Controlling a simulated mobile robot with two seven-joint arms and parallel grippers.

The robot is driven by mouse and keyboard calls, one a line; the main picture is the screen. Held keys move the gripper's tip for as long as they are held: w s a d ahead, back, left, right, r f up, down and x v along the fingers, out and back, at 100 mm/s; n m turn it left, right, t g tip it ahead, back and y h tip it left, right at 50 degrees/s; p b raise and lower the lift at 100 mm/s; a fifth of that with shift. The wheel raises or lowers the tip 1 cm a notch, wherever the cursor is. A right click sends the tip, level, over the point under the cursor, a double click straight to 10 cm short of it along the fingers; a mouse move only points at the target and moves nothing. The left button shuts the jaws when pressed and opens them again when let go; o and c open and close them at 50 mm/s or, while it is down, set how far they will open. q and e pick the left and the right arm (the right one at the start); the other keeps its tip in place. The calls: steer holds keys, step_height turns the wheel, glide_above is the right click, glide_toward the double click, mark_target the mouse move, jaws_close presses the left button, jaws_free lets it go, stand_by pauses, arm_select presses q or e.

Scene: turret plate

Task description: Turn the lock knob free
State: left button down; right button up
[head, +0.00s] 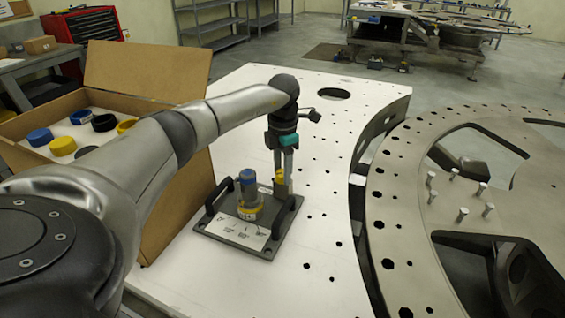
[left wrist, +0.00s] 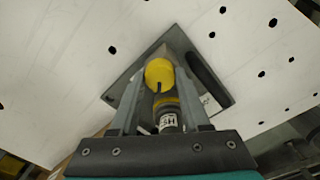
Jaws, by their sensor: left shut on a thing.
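The yellow lock knob (head: 280,176) stands at the back right of a dark base plate (head: 262,246) with a label strip. It also shows in the left wrist view (left wrist: 159,72), with a dark slot or mark on its near side. My left gripper (head: 282,168) points down from above and is shut on the knob, one finger on each side. The wrist view shows the fingertips (left wrist: 158,80) at the knob. Beside it on the plate stands a blue-topped cylinder with a yellow band (head: 248,195). My right gripper is not in view.
Two dark handles (head: 288,215) flank the fixture on the white perforated table (head: 325,270). An open cardboard box (head: 180,205) with yellow, blue and black rings stands at left. A large grey turret ring (head: 400,200) with upright bolts lies at right.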

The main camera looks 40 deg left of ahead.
arm_select(q)
steer(key=n+p, duration=0.2)
steer(key=n, duration=0.2)
steer(key=shift+r+n, duration=0.15)
steer(key=shift+n, duration=0.15)
steer(key=shift+n+p, duration=1.3)
steer(key=shift+n, duration=1)
steer(key=shift+c, duration=1.8)
jaws_free()
step_height(320, 180, up, 15)
steer(key=shift+w+d, duration=0.1)
steer(key=shift+d, duration=0.05)
